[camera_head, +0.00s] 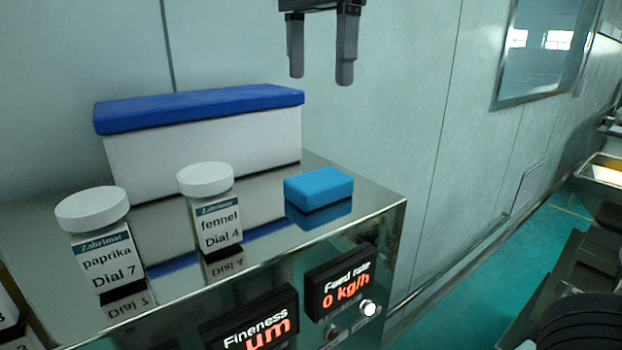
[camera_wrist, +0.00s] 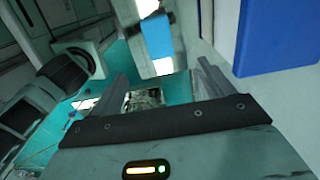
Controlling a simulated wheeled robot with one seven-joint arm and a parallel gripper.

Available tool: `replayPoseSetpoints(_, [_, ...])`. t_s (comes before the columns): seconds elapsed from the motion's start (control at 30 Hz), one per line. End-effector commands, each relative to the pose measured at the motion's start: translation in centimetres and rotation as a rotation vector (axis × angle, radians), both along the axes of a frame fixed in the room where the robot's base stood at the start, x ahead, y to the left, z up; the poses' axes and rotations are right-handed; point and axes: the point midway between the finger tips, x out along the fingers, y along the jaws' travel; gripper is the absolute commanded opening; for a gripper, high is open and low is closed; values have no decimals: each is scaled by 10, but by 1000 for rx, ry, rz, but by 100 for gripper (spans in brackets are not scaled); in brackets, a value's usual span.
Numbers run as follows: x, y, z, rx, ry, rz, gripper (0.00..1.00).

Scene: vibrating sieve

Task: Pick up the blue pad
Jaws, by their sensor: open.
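The blue pad (camera_head: 319,187) is a small light-blue block lying flat on the shiny metal top of the machine (camera_head: 366,208), near its right corner. It also shows in the wrist view (camera_wrist: 157,36), ahead of the fingers near the top of the picture. My gripper (camera_head: 320,80) is open and empty. In the head view it hangs above the pad, clearly apart from it. Nothing covers the pad in either view.
A white box with a dark-blue lid (camera_head: 200,108) stands behind and left of the pad. White-capped jars labelled fennel (camera_head: 212,210) and paprika (camera_head: 98,245) stand to the left. The machine's front carries Fineness and Feed rate displays (camera_head: 342,284). A wall rises behind.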

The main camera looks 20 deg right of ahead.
Motion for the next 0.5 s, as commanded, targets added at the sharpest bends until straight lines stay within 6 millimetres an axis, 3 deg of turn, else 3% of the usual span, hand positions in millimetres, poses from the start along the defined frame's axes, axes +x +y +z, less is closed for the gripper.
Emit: replayPoseSetpoints(0.5, [-1, 0, -97, -1, 4, 5, 80])
